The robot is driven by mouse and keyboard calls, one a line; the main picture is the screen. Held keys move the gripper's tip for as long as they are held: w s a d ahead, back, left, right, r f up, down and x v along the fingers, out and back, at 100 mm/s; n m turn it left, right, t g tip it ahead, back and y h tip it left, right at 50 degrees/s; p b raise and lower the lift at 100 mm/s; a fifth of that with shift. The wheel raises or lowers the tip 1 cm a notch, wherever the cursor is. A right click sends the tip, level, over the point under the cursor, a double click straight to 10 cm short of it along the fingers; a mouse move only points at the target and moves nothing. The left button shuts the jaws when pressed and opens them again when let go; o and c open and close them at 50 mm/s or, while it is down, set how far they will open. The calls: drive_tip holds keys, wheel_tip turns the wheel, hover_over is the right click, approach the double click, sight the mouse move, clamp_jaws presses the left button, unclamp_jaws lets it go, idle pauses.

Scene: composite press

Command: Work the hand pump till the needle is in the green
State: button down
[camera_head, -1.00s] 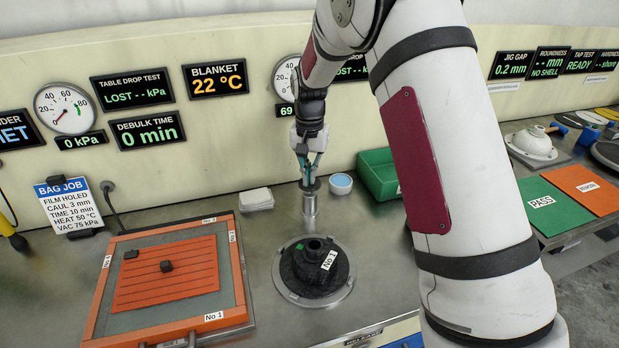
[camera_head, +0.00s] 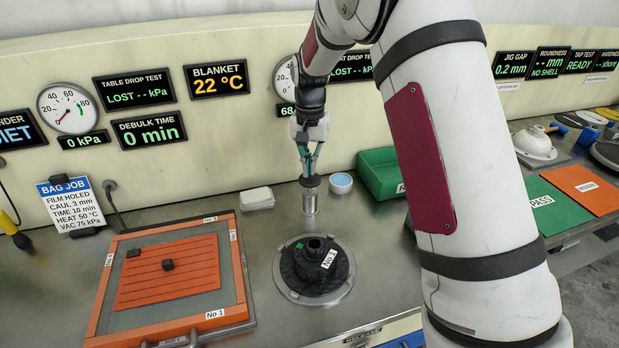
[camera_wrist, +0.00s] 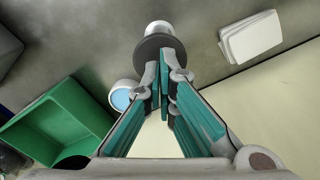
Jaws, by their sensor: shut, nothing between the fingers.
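The hand pump (camera_head: 311,203) is a short, upright metal cylinder with a dark round cap on the bench near the back wall. My gripper (camera_head: 310,174) points down with its fingers shut and empty, its tips at the cap. I cannot tell whether they touch it. In the wrist view the shut fingertips (camera_wrist: 165,62) are over the dark cap (camera_wrist: 154,46) of the pump. A round gauge (camera_head: 284,76) on the wall behind is half hidden by my arm, so its needle and green band cannot be made out. The readout (camera_head: 286,111) under it begins with 68.
A light blue-topped round tub (camera_head: 341,183) and a green bin (camera_head: 378,174) stand close right of the pump. White folded cloths (camera_head: 257,198) lie left. A dark ring-shaped part (camera_head: 312,270) labelled No 1 is in front. Another gauge (camera_head: 67,108) at far left reads 0 kPa.

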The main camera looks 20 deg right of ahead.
sight(310, 178)
drive_tip(key=shift+f+b, duration=0.6)
drive_tip(key=shift+f, duration=1.8)
drive_tip(key=shift+r, duration=0.1)
drive_tip(key=shift+r+p, duration=0.6)
drive_tip(key=shift+r, duration=1.95)
drive_tip(key=shift+r, duration=0.1)
drive_tip(key=shift+r+p, duration=0.4)
drive_tip(key=shift+r, duration=2)
